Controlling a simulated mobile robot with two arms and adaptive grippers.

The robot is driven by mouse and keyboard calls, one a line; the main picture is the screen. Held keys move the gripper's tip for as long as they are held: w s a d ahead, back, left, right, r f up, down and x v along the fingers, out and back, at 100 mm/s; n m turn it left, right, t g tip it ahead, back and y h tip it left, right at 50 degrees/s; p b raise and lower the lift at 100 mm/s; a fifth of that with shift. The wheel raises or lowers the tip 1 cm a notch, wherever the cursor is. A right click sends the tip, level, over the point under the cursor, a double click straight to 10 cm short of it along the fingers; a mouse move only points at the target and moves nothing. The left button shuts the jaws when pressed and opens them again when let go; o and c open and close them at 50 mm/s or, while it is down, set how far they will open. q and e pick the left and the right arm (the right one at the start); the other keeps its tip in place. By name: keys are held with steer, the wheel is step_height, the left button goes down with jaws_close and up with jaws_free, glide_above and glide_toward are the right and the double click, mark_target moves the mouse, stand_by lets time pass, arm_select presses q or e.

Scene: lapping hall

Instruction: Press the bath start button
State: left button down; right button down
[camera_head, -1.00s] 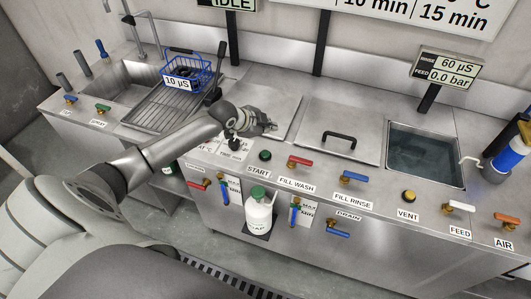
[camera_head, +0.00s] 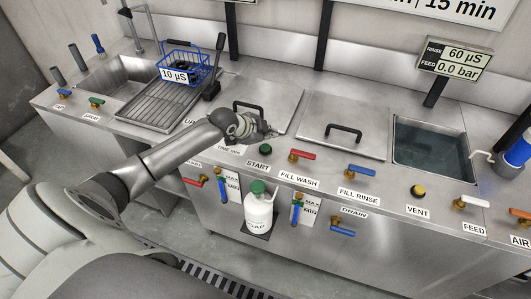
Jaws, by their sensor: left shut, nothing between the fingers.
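The green start button (camera_head: 265,149) sits on the steel front ledge, just above the START label (camera_head: 258,165). My left gripper (camera_head: 271,131) is shut and empty. In the picture its fingertips are just above the button. I see a gap between them and the button, but cannot tell the height. The button itself is in clear view. The left gripper and wrist partly hide the ledge and the TIME label left of the button. My right gripper is not in view.
Red (camera_head: 301,156) and blue (camera_head: 359,170) valve handles stand right of the button, then a yellow vent knob (camera_head: 418,191). Two lidded tanks with black handles (camera_head: 343,133) lie behind. A blue basket (camera_head: 183,66) stands at the back left. A white bottle (camera_head: 258,212) is below.

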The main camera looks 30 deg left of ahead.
mark_target(268, 148)
arm_select(q)
step_height(268, 148, down, 2)
steer(key=shift+f+b, duration=0.1)
steer(key=shift+b, duration=0.25)
stand_by(0.4)
stand_by(0.8)
steer(key=shift+f, duration=0.35)
steer(key=shift+f+b, duration=0.3)
steer(key=shift+f, duration=0.25)
stand_by(0.8)
steer(key=shift+r, duration=0.15)
steer(key=shift+r+p, duration=0.8)
steer(key=shift+p, duration=0.15)
